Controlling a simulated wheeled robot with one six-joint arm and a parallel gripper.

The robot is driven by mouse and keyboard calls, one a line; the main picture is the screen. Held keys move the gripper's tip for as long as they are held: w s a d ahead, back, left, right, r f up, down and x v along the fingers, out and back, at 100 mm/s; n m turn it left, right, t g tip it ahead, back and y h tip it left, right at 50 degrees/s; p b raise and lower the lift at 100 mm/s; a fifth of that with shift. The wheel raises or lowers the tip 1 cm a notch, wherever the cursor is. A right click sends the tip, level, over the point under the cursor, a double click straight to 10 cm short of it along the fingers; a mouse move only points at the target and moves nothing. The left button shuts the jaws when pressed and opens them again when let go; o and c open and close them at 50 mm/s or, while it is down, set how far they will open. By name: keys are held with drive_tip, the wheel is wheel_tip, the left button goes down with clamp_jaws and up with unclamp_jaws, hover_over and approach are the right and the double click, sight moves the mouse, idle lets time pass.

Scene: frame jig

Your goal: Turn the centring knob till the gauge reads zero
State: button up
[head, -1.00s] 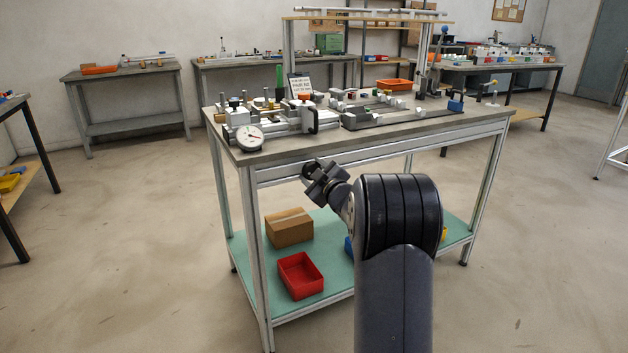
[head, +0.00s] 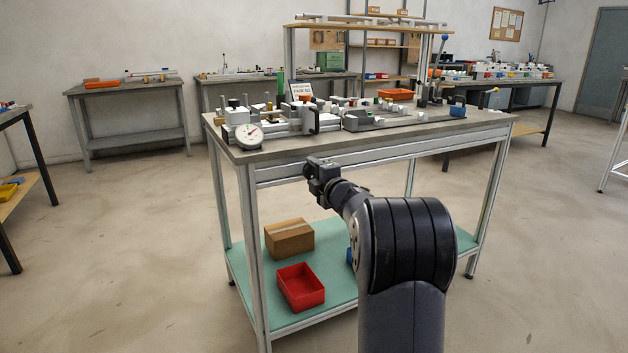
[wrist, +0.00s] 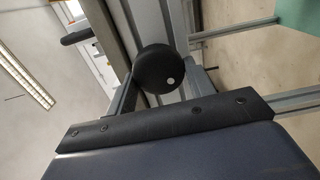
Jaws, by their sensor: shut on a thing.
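The centring knob (wrist: 155,66) is black and round with a white dot near its rim, in the middle of the wrist view. My gripper (wrist: 165,88) is shut on it, with a finger on either side. In the head view my gripper (head: 318,168) is at the bench's front edge and the knob cannot be made out behind it. The gauge (head: 249,135) is a round white dial at the bench's front left corner, left of and above my gripper. Its needle is too small to read surely.
The bench top (head: 350,140) carries a jig with clamps and rails, and a small sign (head: 301,91). An orange tray (head: 396,94) stands at the back. On the lower shelf are a cardboard box (head: 289,238) and a red bin (head: 301,287). The floor at left is clear.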

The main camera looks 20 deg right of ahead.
drive_tip(key=shift+n+b, duration=0.3)
drive_tip(key=shift+n, duration=0.3)
drive_tip(key=o, duration=0.9)
drive_tip(key=s+p, duration=0.1)
drive_tip(key=s, duration=0.9)
drive_tip(key=shift+s+d, duration=0.15)
drive_tip(key=shift+s, duration=0.25)
drive_tip(key=shift+w, duration=0.15)
